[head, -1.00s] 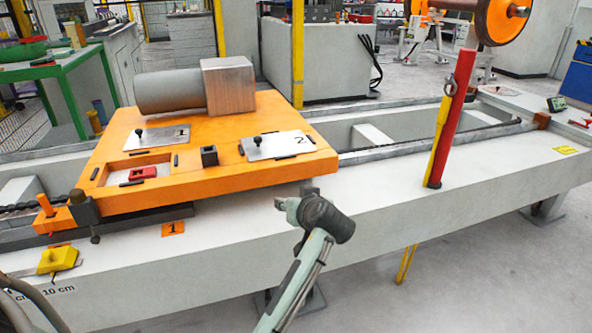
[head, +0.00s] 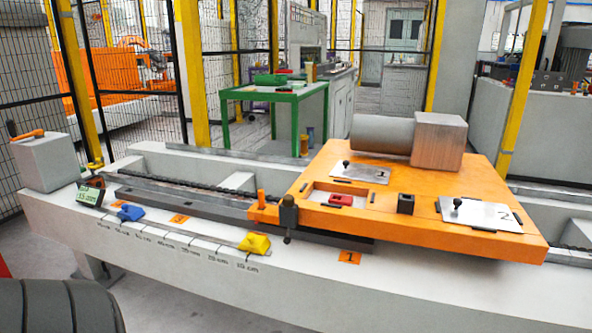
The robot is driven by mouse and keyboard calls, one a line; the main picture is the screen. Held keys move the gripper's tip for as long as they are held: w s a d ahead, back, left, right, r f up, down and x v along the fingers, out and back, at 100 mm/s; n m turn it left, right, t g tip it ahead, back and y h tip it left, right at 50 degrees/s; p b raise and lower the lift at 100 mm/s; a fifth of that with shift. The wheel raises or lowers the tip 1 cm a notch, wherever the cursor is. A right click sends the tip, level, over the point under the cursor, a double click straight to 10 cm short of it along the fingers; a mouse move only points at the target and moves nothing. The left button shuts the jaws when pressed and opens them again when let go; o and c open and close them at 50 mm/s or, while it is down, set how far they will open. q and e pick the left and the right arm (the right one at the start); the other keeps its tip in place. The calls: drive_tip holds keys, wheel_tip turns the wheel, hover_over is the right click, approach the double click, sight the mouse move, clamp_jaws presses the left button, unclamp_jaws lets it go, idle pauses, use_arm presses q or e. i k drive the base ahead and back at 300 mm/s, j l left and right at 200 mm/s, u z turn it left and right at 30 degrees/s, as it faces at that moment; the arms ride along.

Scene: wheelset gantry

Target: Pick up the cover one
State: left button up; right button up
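Cover one (head: 364,173) is a flat silver plate marked 1, with a small black knob near its left end. It lies on the orange cart (head: 400,232), in front of a grey cylinder with a metal block. Cover two (head: 484,215), a similar plate marked 2 with a black knob, lies on the cart's right part. An open recess (head: 322,196) left of centre holds a red block (head: 341,200). Neither gripper is in view; a dark ribbed part, probably mine, fills the bottom left corner.
The cart stands on a long pale gantry beam (head: 200,262) with a centimetre scale. A yellow stop (head: 255,243) and a blue stop (head: 131,212) sit on the beam. A black socket block (head: 405,203) stands between the covers. A green table (head: 285,95) is behind.

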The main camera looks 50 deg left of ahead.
sight(365, 173)
drive_tip(key=i+j+u, duration=0.1)
drive_tip(key=j+u, duration=0.15)
drive_tip(key=u, duration=0.2)
drive_tip(key=i+j+u, duration=0.15)
drive_tip(key=u, duration=0.3)
